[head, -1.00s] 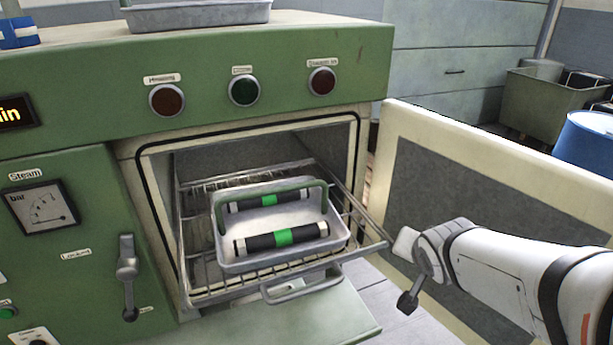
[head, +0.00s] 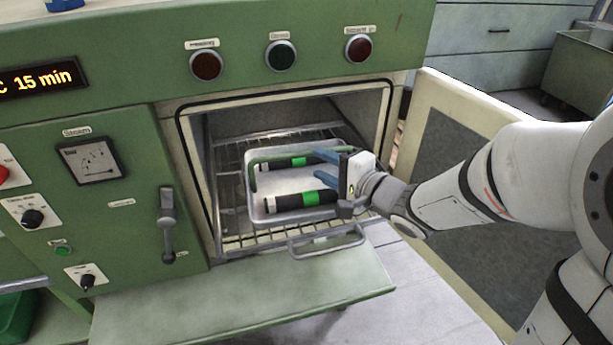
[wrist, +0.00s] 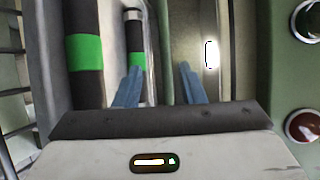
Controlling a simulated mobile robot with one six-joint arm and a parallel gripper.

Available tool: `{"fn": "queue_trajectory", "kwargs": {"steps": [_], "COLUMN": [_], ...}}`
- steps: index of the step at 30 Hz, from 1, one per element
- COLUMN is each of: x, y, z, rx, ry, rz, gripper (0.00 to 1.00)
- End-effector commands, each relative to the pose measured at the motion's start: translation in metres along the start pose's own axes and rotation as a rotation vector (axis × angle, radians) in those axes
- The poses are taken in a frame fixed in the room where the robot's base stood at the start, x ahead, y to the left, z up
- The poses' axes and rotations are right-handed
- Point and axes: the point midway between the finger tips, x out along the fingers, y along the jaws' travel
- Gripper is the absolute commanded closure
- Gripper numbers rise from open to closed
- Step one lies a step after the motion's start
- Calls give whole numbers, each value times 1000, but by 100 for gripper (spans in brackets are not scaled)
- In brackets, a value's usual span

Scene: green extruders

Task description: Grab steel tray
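The steel tray (head: 272,216) sits on the pulled-out wire rack in the open green oven. It holds two black extruders with green bands, a front one (head: 285,201) and a rear one (head: 277,164). In the wrist view a green strip, seemingly the handle (wrist: 165,45), runs between the open fingers. Whether a finger touches it I cannot tell.
The wire rack (head: 262,240) has a front pull loop (head: 328,243). The oven's lower flap (head: 240,305) juts out below. The open door (head: 465,125) stands to the right, behind my arm. A lever (head: 167,225) is on the left panel.

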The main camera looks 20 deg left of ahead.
Motion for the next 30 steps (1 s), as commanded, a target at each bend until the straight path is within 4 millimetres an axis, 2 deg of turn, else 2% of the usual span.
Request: {"fn": "queue_trajectory", "kwargs": {"steps": [12, 21, 30], "x": [56, 62, 62], "y": [-8, -7, -7], "z": [0, -1, 0], "rx": [-3, -4, -4], "ry": [1, 3, 2], "rz": [1, 1, 1], "gripper": [64, 64, 87]}}
